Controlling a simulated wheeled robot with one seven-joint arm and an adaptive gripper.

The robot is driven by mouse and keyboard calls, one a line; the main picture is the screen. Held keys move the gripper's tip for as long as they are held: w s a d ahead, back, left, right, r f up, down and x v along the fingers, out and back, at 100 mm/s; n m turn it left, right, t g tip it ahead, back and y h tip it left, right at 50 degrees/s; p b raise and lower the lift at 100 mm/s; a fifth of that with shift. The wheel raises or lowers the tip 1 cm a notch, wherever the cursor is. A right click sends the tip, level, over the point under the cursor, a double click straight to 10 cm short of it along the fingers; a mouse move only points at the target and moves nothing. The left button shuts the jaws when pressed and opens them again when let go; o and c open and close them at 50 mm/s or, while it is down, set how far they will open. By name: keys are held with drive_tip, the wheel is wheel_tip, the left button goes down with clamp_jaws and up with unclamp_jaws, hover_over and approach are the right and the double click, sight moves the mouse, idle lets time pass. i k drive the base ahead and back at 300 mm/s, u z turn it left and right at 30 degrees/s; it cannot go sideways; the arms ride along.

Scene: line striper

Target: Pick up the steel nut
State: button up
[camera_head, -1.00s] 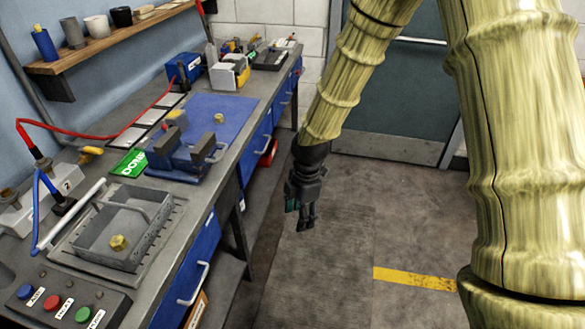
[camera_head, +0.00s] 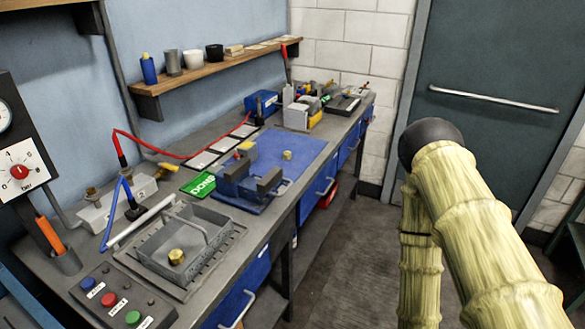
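I cannot pick out a steel-grey nut. A brass-coloured nut-like piece (camera_head: 176,257) sits in the grey metal tray (camera_head: 205,262) at the front of the bench. A smaller brass-yellow piece (camera_head: 287,155) lies on the blue mat (camera_head: 312,150) behind the blue vise (camera_head: 240,190); it is too small to tell whether it is a nut. My gripper is out of view; only my bamboo-textured arm shows at the lower right, apart from the bench.
A button box (camera_head: 122,300) with blue, red and green buttons stands at the bench's front left. A green sign (camera_head: 198,185) lies beside the vise. A red hose (camera_head: 150,148) crosses the back. A wooden shelf (camera_head: 215,70) hangs above.

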sight(287, 155)
drive_tip(key=z, duration=0.8)
drive_tip(key=k, duration=1)
drive_tip(key=z, duration=1.5)
drive_tip(key=i, duration=0.25)
drive_tip(key=u, duration=0.85)
drive_tip(key=i, duration=1.35)
drive_tip(key=u, duration=1.6)
drive_tip(key=i, duration=0.55)
drive_tip(key=u, duration=0.7)
